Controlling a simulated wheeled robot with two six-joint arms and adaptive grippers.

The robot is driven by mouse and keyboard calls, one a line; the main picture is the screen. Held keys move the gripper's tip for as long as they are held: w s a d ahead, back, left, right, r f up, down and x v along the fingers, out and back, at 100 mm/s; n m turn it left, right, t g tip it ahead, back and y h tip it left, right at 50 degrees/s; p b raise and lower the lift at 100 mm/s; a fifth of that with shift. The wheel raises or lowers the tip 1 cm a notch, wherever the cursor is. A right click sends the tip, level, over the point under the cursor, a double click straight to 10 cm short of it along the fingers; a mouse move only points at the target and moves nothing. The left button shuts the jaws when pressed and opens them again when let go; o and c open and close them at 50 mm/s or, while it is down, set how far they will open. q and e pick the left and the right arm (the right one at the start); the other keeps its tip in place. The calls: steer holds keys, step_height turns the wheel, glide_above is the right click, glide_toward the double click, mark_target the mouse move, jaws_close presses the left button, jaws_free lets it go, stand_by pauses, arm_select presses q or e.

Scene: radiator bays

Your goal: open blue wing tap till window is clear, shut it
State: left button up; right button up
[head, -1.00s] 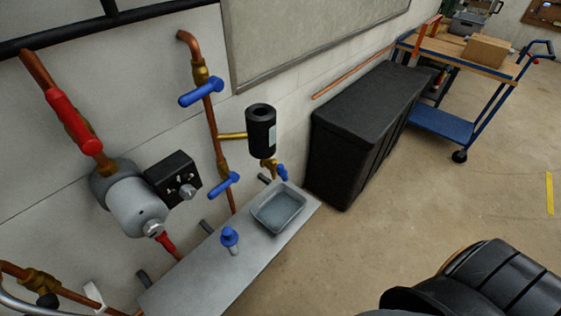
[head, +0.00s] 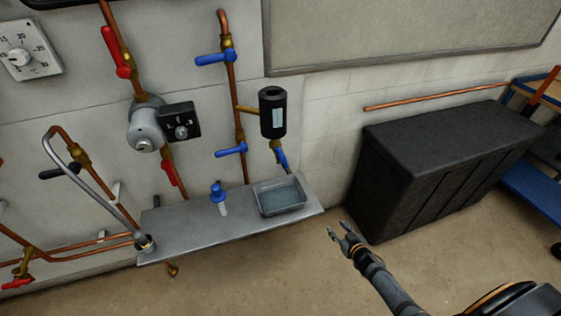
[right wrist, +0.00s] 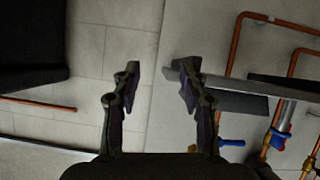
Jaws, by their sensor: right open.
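The blue wing tap (head: 281,158) hangs below a black cylinder (head: 272,99) on the wall pipework. The cylinder has a pale window strip (head: 279,117); its contents are too small to judge. A grey tray (head: 283,211) with bluish, water-like contents sits on the shelf below the tap. My right gripper (head: 345,236) is open and empty, to the right of the shelf and below the tap, apart from both. In the right wrist view its open fingers (right wrist: 160,82) have nothing between them. My left gripper is not in view.
The metal shelf (head: 180,238) also holds a blue-topped item (head: 218,196). Other blue levers (head: 215,58) and red levers (head: 120,58) sit on nearby pipes. A black chest (head: 430,165) stands right of the gripper. Floor before the shelf is clear.

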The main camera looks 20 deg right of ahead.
steer(key=w+a+r+n+t+y+b, duration=0.1)
steer(key=w+a+r+n+t+y, duration=0.15)
steer(key=w+r, duration=0.6)
steer(key=n+y+b, duration=0.3)
steer(key=n+y, duration=0.4)
steer(key=y, duration=0.2)
glide_toward(282, 154)
steer(key=shift+m+g+h, duration=0.25)
steer(key=shift+g, duration=0.1)
steer(key=x, duration=1)
steer(key=shift+d+r, duration=0.1)
steer(key=shift+r, duration=0.15)
steer(key=shift+w+a, duration=0.35)
steer(key=shift+w, duration=0.1)
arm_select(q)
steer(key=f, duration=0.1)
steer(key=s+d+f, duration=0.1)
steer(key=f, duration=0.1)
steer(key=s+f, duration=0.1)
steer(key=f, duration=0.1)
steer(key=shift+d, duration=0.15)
arm_select(e)
steer(key=shift+c, duration=0.2)
arm_select(q)
steer(key=shift+p, duration=0.3)
arm_select(e)
jaws_close()
